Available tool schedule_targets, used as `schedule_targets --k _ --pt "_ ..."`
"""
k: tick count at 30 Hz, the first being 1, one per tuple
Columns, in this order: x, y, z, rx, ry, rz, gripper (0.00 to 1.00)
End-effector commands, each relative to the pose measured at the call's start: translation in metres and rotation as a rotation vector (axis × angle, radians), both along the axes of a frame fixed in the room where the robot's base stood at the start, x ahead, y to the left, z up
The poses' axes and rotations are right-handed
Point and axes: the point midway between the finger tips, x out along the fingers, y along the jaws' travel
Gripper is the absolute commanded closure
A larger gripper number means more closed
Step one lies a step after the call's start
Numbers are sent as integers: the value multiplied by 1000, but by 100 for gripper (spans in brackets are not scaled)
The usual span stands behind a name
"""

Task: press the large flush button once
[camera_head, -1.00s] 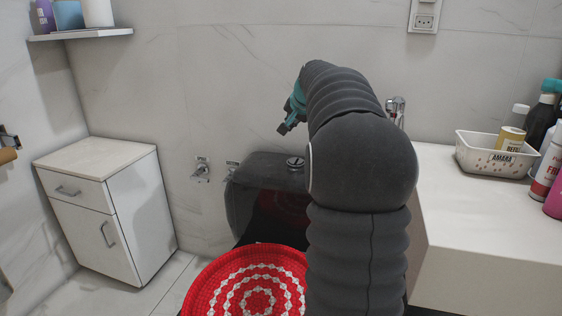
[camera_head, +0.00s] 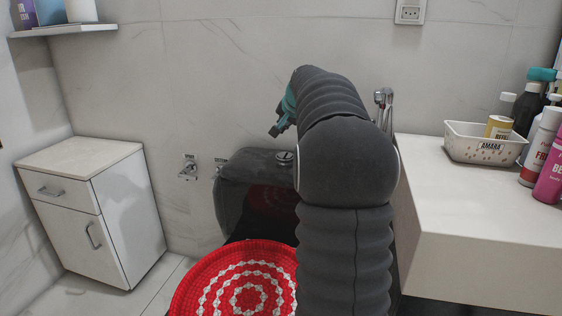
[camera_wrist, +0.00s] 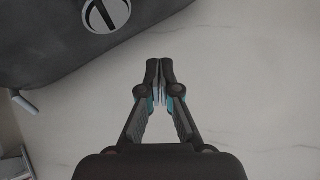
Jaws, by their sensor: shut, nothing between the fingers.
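The flush button (camera_head: 285,157) is a round silver disc on top of the dark toilet tank (camera_head: 238,180). In the wrist view the button (camera_wrist: 107,14) shows at the top left, cut by the frame edge, with a split line across it. It lies on the dark tank lid (camera_wrist: 50,45). My gripper (camera_head: 275,131) is above and a little left of the button in the head view. In the wrist view my gripper (camera_wrist: 160,66) is shut and empty, its fingertips together over the pale wall, apart from the button. My arm hides the tank's right part.
A red and white round cover (camera_head: 240,284) lies in front of the tank. A white cabinet (camera_head: 95,210) stands at left. The counter (camera_head: 470,215) at right holds a basket (camera_head: 484,144) and several bottles. A hand sprayer (camera_head: 383,97) is on the wall behind my arm.

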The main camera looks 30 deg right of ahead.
Motion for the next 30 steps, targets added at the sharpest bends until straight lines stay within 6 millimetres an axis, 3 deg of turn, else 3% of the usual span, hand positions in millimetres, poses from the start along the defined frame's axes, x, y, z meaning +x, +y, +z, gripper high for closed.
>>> schedule_targets --k 3,12,30 --pt "0 0 -22 0 0 0 100" --pt "0 0 -52 0 0 0 100" --pt "0 0 -56 0 0 0 100"
